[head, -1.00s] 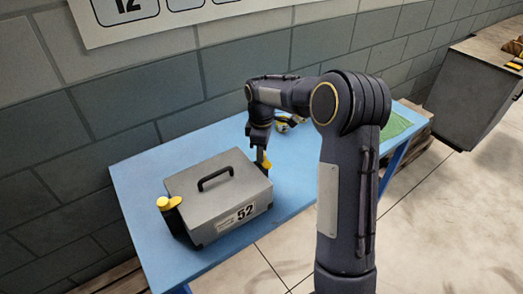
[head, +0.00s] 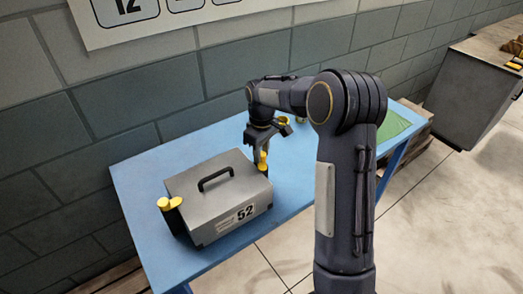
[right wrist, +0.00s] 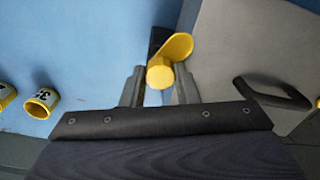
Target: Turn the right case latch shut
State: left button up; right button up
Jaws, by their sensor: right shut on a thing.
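The grey case (head: 220,200) marked 52 stands closed on the blue table, with a black handle (head: 215,178) on its lid. Its right latch (head: 263,160) is yellow, on the case's right side. It also shows in the right wrist view (right wrist: 176,48), with a round yellow knob and a flat lever slanting up toward the lid. My right gripper (head: 262,150) points down over this latch. Its two fingers (right wrist: 160,88) are shut on the knob, one on each side. The left latch (head: 169,203), also yellow, is on the case's left side. My left gripper is out of view.
The blue table (head: 135,190) stands against a grey block wall. Yellow-rimmed rings (right wrist: 42,102) lie on the table near the case, and a green mat (head: 398,125) lies at its right end. The table's left end is bare.

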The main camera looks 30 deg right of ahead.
aim_at(262, 154)
jog(key=m, duration=0.6)
jog(key=shift+r+m+p, duration=0.1)
jog(key=shift+m+p, duration=0.2)
jog(key=shift+p, duration=0.05)
jog(key=m, duration=0.5)
jog(key=shift+m+p, duration=0.35)
jog(key=shift+m, duration=0.05)
jog(key=o, duration=1)
notch_tip(262, 154, up, 8)
jog(key=shift+f, duration=0.1)
